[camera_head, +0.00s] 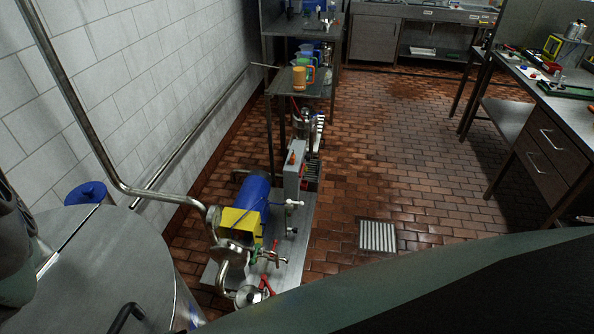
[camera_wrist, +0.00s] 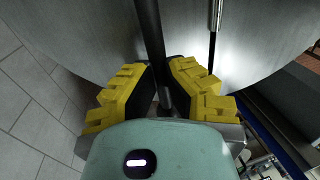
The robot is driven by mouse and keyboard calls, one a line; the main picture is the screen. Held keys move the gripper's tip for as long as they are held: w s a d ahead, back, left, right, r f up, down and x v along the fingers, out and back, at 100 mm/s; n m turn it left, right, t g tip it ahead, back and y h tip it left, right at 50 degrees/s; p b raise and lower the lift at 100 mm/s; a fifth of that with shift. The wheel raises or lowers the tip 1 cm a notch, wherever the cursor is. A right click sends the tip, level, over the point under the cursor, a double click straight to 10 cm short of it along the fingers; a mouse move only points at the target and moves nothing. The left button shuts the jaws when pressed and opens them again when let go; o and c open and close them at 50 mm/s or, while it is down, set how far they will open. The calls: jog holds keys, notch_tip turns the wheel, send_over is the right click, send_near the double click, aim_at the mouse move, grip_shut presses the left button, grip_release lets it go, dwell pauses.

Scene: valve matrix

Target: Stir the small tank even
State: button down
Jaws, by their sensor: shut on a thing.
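The steel tank (camera_head: 110,270) stands at the lower left of the head view, with a flat lid top crossed by a straight seam. A curved black handle (camera_head: 125,315) shows on it near the bottom edge. In the wrist view, my gripper (camera_wrist: 165,95) has its yellow-padded fingers closed around a dark rod (camera_wrist: 150,35). The rod runs up from between the fingers across the curved steel of the tank (camera_wrist: 95,35). I cannot tell whether the rod is a stirring tool or a handle. The tank's contents are hidden.
A pump with a blue motor (camera_head: 252,192) and red-handled valves stands right of the tank. A blue-lidded container (camera_head: 88,192) sits by the wall. Shelves hold coloured jugs (camera_head: 301,75). The tiled floor around the drain (camera_head: 378,237) is clear.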

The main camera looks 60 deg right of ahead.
jog(key=shift+w+f, duration=0.15)
jog(key=shift+w, duration=0.05)
jog(key=c, duration=1)
grip_release()
jog(key=shift+s, duration=0.1)
jog(key=shift+o, duration=0.2)
notch_tip(320, 180, up, 12)
jog(key=w, duration=0.2)
jog(key=shift+a, duration=0.45)
